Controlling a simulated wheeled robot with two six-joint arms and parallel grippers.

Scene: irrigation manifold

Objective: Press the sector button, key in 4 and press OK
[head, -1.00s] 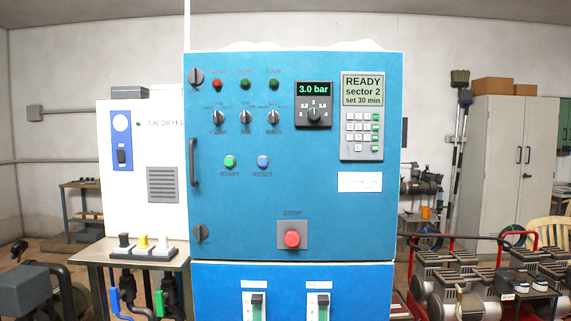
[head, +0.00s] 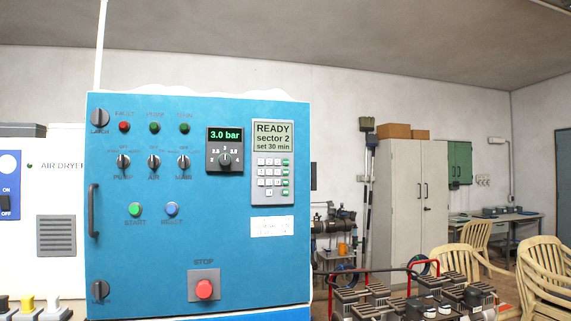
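A keypad controller (head: 273,160) is mounted at the upper right of the blue cabinet door (head: 150,250). Its display (head: 273,136) reads "READY, sector 2, set 30 min". Below the display is a block of small white keys (head: 268,175) with a column of green keys (head: 285,173) on its right side. The labels on the keys are too small to read, so I cannot tell which is the sector button, 4 or OK. Neither of my grippers shows in the head view.
A dial under a "3.0 bar" readout (head: 225,135) sits left of the keypad. A red stop button (head: 204,289) is lower on the door, and a door handle (head: 93,210) sticks out at left. Red-framed compressors (head: 400,295) and chairs (head: 545,275) stand to the right.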

